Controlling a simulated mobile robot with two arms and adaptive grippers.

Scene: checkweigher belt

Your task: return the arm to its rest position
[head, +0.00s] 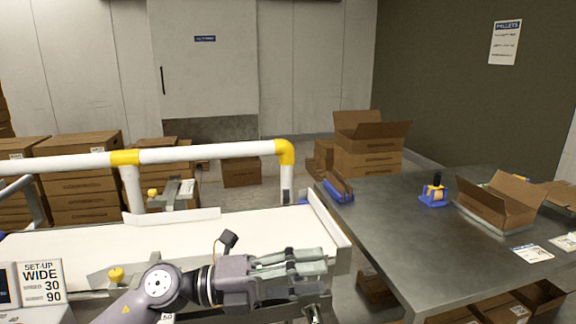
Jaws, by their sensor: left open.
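My left arm (157,283) comes in from the lower left. Its gripper (318,262) is open and points right, in front of the right part of the white belt (150,241). I see nothing between its fingers. My right gripper is not in view.
A white and yellow guard rail (210,153) runs behind the belt. A set-up sign (42,281) stands at the lower left. On the right, a grey table (400,220) holds an open carton (500,205), a blue tape dispenser (433,196) and labels. Stacked cartons (80,180) stand behind the rail.

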